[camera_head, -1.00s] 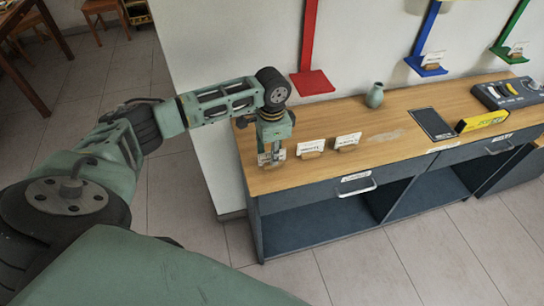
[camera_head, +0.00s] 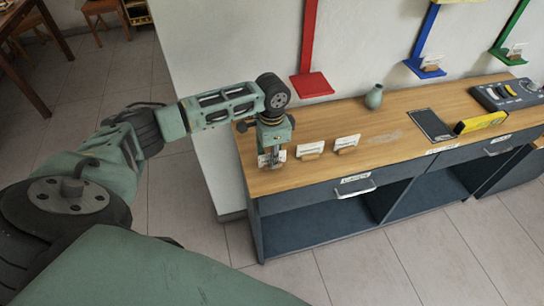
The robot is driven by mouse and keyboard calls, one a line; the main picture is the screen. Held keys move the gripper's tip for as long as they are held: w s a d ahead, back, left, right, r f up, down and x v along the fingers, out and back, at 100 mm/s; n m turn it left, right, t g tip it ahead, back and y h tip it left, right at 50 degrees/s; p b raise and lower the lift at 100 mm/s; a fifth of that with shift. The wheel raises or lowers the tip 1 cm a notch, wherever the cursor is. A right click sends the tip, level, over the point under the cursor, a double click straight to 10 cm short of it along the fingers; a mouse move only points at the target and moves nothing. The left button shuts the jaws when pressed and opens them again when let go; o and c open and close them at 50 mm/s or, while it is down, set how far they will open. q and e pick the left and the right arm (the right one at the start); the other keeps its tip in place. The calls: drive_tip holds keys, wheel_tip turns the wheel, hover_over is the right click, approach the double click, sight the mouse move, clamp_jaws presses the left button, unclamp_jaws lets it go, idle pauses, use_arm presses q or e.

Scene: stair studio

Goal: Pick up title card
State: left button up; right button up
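Three small white title cards in wooden holders stand in a row near the left end of the wooden counter top (camera_head: 375,150). My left gripper (camera_head: 275,161) points down at the leftmost title card (camera_head: 265,160). Its fingers are close together and appear shut on that card, partly covering it. The card is upright and looks still at counter level; any gap beneath it is too small to tell. The middle title card (camera_head: 310,149) and the right title card (camera_head: 347,142) stand to the right, apart from the gripper. My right gripper is not in view.
A green vase (camera_head: 374,97) stands behind the cards. A dark tablet (camera_head: 431,125), a yellow box (camera_head: 481,122) and a control panel (camera_head: 507,93) lie farther right. Red (camera_head: 312,85), blue (camera_head: 425,67) and green (camera_head: 508,55) stands are along the wall.

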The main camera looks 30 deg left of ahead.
use_arm(q)
drive_tip(key=shift+c, duration=0.4)
clamp_jaws()
drive_tip(key=shift+r+b, duration=0.1)
drive_tip(key=shift+b, duration=0.5)
drive_tip(key=r, duration=0.4)
drive_tip(key=shift+w+d+r+b, duration=0.15)
drive_tip(key=shift+w+r+b, duration=0.1)
drive_tip(key=shift+r+b, duration=0.1)
drive_tip(key=w+d+r+b, duration=0.2)
drive_tip(key=w+d+r, duration=0.2)
drive_tip(key=w, duration=0.6)
wheel_tip(320, 180, up, 3)
drive_tip(key=shift+w+f, duration=0.2)
drive_tip(key=shift+w, duration=0.05)
